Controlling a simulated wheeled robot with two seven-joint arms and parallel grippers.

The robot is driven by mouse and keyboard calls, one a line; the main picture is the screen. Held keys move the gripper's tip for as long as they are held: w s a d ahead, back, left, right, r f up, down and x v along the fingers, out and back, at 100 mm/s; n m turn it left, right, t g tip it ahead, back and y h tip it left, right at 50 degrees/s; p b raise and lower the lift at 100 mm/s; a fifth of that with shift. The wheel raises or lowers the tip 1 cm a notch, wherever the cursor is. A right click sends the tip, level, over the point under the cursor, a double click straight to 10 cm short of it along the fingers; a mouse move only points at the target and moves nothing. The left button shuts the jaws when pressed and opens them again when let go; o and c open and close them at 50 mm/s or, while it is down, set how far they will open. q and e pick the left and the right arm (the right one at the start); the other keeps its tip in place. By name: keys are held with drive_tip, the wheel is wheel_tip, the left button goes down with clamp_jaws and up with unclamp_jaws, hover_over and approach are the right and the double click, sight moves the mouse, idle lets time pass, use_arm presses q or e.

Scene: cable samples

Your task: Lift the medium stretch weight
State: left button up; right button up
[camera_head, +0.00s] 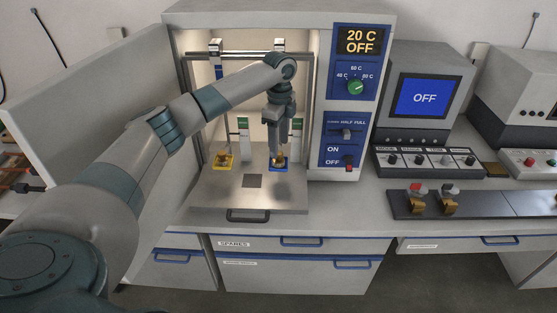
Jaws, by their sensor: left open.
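Neither shows a readable size label, so I cannot tell which is the medium one. My left gripper (279,153) reaches into the chamber and points straight down at the blue weight. It is open, with its fingers at the weight's upper part; whether they touch it is too small to tell. The gripper hides part of the blue weight and what is above it. My right gripper is not in view.
The chamber door (95,105) stands open at the left. A pull-out tray (225,190) with a dark square extends in front. A rail (245,56) with clamps crosses the chamber top. A control panel (350,120) reading 20 C OFF and a monitor (424,97) are at right.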

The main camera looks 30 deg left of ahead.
sight(278, 159)
use_arm(q)
drive_tip(key=shift+f, duration=0.25)
drive_tip(key=f+p, duration=0.1)
drive_tip(key=f, duration=0.1)
drive_tip(key=f+p, duration=0.1)
drive_tip(key=shift+a+f, duration=0.2)
drive_tip(key=shift+f, duration=0.2)
drive_tip(key=shift+w+f, duration=0.1)
drive_tip(key=shift+f, duration=0.15)
drive_tip(key=c, duration=1.3)
drive_tip(key=shift+r, duration=0.15)
